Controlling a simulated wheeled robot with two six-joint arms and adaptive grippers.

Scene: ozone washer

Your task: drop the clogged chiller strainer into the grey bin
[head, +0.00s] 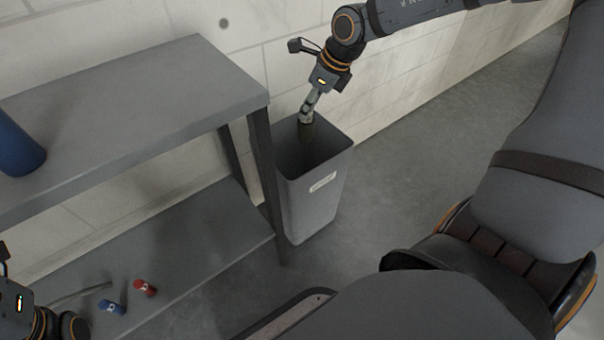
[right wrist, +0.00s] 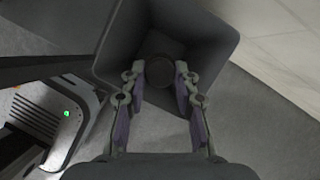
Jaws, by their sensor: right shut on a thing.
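The grey bin (head: 318,195) stands on the floor by the wall, open at the top, with a white label on its front. My right gripper (head: 308,117) is over the bin's mouth, pointing down. It is shut on the strainer (head: 307,132), a dark, round piece at the opening of the bin. In the right wrist view the strainer (right wrist: 160,72) sits between the two fingertips (right wrist: 158,82), with the bin (right wrist: 215,45) around and below it. My left gripper (head: 45,322) shows only in part at the lower left corner; its fingers are not clear.
A grey two-level shelf (head: 150,95) stands left of the bin, its leg close beside it. A blue cylinder (head: 17,145) is on the top. A red piece (head: 145,288) and a small blue piece (head: 113,307) lie on the lower level. Floor to the right is clear.

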